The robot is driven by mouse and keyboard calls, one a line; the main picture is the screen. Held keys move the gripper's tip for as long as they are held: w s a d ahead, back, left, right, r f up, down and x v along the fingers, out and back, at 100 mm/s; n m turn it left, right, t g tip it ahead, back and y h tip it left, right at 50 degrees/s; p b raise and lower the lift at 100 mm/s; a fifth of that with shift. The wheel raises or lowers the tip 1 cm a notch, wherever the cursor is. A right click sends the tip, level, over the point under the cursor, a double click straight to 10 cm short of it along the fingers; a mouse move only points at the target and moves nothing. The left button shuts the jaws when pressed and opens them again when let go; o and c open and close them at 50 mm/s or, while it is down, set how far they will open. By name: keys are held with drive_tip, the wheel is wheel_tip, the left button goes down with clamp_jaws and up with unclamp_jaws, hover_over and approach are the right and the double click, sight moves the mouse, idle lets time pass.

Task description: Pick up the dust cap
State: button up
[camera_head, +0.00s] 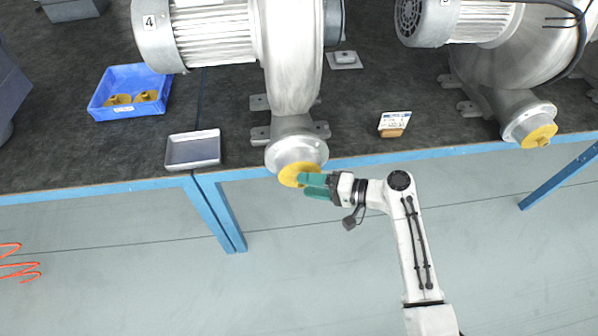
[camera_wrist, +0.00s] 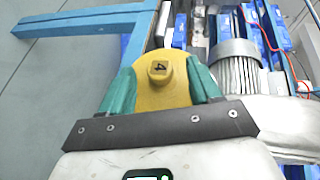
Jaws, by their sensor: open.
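A yellow dust cap (camera_head: 292,176) covers the outlet of the blower marked 4 (camera_head: 293,85), at the front edge of the bench. In the wrist view the cap (camera_wrist: 158,92) is a yellow disc with a raised knob marked 4. My gripper (camera_head: 308,184) is at the cap, reaching in from the right. Its green fingers (camera_wrist: 160,88) are open, one on each side of the cap and its knob. I cannot tell whether the fingers touch the cap. Part of the cap is hidden behind the fingers in the head view.
A second blower (camera_head: 500,60) at the right has its own yellow cap (camera_head: 539,136). A blue bin (camera_head: 97,111) holds yellow caps. An empty grey tray (camera_head: 193,163) and a small card on a stand (camera_head: 394,124) lie on the dark bench (camera_head: 365,95).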

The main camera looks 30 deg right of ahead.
sight(302, 186)
drive_tip(key=shift+x, duration=1.7)
drive_tip(key=shift+s, duration=0.1)
clamp_jaws()
